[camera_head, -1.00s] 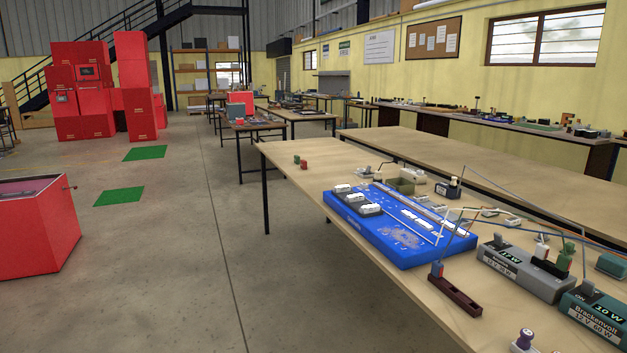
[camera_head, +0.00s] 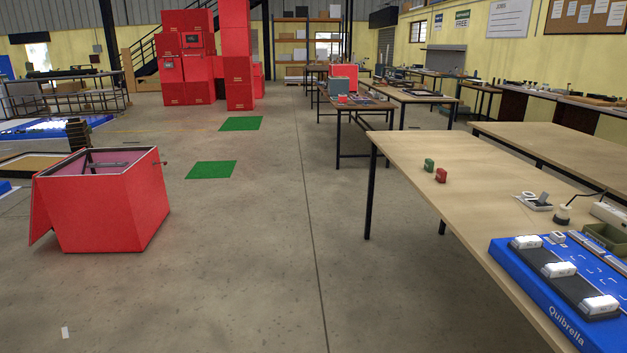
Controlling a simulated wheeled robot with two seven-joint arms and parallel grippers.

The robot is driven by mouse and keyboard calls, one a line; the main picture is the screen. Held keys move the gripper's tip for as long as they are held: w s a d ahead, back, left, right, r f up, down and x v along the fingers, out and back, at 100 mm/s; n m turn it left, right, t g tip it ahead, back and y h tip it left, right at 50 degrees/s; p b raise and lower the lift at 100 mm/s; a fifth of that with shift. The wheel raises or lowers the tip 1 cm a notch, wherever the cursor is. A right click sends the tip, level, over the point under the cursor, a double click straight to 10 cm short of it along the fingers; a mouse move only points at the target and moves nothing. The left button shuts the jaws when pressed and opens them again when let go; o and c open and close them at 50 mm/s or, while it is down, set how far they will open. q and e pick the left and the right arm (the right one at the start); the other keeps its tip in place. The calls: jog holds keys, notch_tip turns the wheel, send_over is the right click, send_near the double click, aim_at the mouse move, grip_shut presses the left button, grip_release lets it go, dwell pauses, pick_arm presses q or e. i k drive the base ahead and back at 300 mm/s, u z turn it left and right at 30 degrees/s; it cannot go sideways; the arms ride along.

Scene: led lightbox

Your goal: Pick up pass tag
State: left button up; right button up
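Two small upright blocks stand near the far left part of the wooden table: a green one (camera_head: 429,164) and a red one (camera_head: 441,175). They stand close together with bare tabletop around them. Either may be the pass tag, but they are too small to read any lettering. A blue board (camera_head: 532,293) marked "Quibrella" lies at the table's near right, with white modules on a dark strip. Neither of my grippers is in view.
The wooden table (camera_head: 455,200) stands at the right. A red open-topped crate (camera_head: 108,212) is on the floor at left. Green floor patches (camera_head: 211,170) and red stacked boxes (camera_head: 187,60) lie farther back. The grey floor between crate and table is clear.

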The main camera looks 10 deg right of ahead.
aim_at(429, 163)
jog(key=i, duration=2.7)
jog(key=z, duration=0.9)
